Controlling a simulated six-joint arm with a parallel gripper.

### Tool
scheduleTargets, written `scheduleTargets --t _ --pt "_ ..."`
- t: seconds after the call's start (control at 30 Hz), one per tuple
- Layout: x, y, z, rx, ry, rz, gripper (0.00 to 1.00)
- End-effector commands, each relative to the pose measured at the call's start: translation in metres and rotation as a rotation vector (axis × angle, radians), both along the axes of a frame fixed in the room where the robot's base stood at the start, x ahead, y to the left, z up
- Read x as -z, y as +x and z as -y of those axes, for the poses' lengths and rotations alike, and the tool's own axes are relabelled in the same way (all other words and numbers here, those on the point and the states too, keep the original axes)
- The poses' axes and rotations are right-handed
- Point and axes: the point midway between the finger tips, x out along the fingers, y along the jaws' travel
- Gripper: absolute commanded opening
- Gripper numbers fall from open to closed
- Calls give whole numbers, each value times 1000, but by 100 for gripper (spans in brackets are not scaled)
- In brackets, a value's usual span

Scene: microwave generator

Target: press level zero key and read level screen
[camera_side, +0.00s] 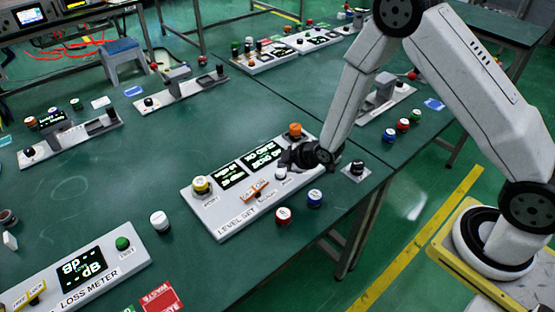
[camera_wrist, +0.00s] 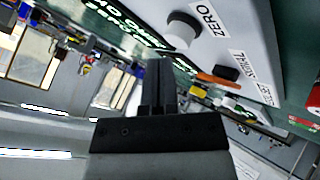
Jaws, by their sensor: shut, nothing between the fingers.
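The grey LEVEL SET box (camera_side: 232,222) sits on the green table. Its two dark screens show green-white text; the right one (camera_side: 262,154) is nearest my gripper. In the wrist view a screen (camera_wrist: 125,25) is cut off by the frame, its text tilted and only partly readable. The white zero key (camera_wrist: 182,29) stands beside a ZERO label (camera_wrist: 209,19) in the wrist view; in the side view it is a small white cap (camera_side: 280,174). My gripper (camera_side: 288,160) is shut and empty, low over the box beside the key. Contact with the key cannot be told.
An orange knob (camera_side: 295,130), a yellow-capped knob (camera_side: 201,186) and an orange lever (camera_side: 254,190) are on the same box. Red (camera_side: 283,215) and blue (camera_side: 315,198) buttons stand loose in front. The LOSS METER box (camera_side: 122,262) is at front left.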

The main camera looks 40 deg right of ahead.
Motion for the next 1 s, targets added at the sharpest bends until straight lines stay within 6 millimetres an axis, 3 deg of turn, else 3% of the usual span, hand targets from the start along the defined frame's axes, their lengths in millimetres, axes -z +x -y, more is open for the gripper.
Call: scheduleTargets --t 0.47,1.0 --pt "-6 0 0 0 0 1 0" --pt "-43 1 0 1 1 3 0"
